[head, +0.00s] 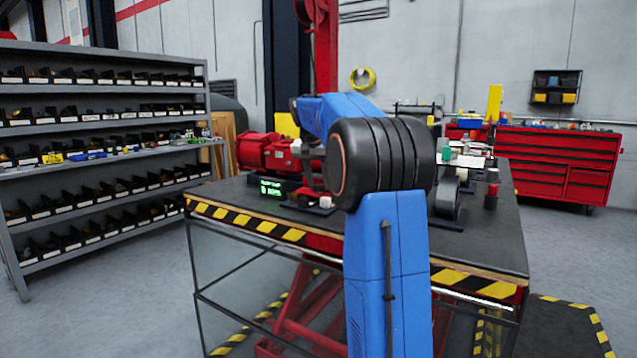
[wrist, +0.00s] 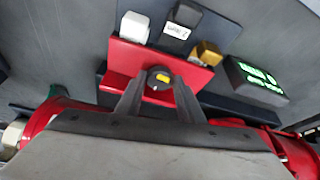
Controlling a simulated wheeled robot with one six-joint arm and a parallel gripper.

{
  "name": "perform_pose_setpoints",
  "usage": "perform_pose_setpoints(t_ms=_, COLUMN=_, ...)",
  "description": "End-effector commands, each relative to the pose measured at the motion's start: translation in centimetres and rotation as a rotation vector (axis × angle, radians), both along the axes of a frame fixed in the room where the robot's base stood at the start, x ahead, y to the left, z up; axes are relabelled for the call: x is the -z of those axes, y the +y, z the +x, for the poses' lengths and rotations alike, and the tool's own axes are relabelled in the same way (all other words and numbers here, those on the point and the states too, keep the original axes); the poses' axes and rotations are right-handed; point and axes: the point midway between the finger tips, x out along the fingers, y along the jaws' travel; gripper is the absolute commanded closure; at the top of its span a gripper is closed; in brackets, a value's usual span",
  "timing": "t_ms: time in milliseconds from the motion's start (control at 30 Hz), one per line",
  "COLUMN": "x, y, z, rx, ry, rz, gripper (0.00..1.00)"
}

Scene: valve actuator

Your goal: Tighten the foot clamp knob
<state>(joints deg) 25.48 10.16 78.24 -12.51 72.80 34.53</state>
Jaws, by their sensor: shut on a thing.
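The foot clamp knob (wrist: 158,78) shows in the wrist view as a dark round knob with a yellow mark on its face. It sits in front of a red bracket (wrist: 126,57). My gripper (wrist: 158,86) has one finger on each side of the knob and is shut on it. In the head view my blue arm hides the gripper and the knob. The red valve actuator (head: 263,150) lies on the workbench, left of my arm. Parts of its red body also show at the lower corners of the wrist view.
A black box with a green display (head: 271,188) stands at the bench (head: 480,238) front; it also shows right of the knob in the wrist view (wrist: 256,80). A white block (wrist: 134,27), a labelled black block (wrist: 181,27) and a brass block (wrist: 208,52) sit close beyond the knob.

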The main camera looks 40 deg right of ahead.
Motion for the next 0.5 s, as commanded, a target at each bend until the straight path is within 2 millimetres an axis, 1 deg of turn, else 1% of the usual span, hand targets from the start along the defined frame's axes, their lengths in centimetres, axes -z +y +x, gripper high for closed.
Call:
perform_pose_setpoints(t_ms=167, x=0.05, y=0.14, z=0.25, rx=0.116, ry=0.001, rz=-0.001, gripper=0.88)
perform_pose_setpoints(t_ms=500, x=-0.01, y=0.23, z=0.61, rx=0.408, ry=0.000, rz=-0.001, gripper=0.88)
